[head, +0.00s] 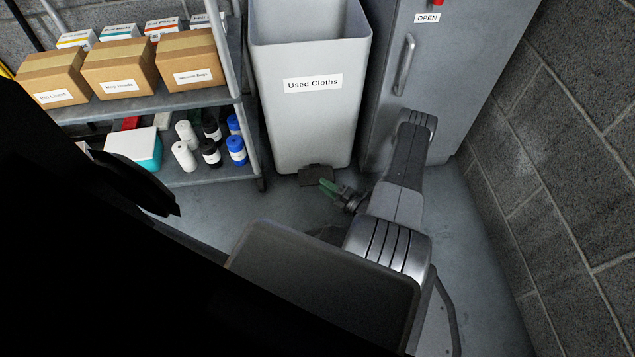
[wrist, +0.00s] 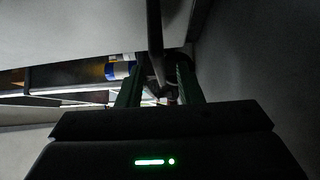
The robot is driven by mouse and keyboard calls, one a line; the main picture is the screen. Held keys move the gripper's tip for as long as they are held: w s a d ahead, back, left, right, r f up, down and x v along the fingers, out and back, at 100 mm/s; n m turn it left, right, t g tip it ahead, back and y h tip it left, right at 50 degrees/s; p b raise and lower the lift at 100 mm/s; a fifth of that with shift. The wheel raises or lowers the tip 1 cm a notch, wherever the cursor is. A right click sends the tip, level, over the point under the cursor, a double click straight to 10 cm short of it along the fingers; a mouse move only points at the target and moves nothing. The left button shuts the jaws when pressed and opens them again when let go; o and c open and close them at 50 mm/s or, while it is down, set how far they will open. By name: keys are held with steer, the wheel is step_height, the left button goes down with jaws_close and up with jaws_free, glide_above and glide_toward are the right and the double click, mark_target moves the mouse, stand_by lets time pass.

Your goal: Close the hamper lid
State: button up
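The hamper (head: 310,120) is a tall light grey bin labelled "Used Cloths", standing at the top middle of the head view. Its upper part is cut off by the frame edge; I look into its open top, and the lid is not in view. A dark pedal (head: 315,175) sticks out at its foot. My gripper (head: 328,188) is low near the floor, its green fingers beside the pedal; I cannot tell whether they touch it. In the wrist view my gripper (wrist: 158,88) has its fingers apart, with a dark bar visible between and beyond them.
A grey cabinet (head: 443,60) marked "OPEN" stands right of the hamper. A shelf rack (head: 215,176) with cardboard boxes (head: 120,68) and several bottles (head: 211,152) stands left. A block wall (head: 570,130) bounds the right. Some floor (head: 480,250) is clear between arm and wall.

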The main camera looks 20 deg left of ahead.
mark_target(317, 180)
steer(key=shift+b+x, duration=0.35)
steer(key=shift+x, duration=1.75)
jaws_close()
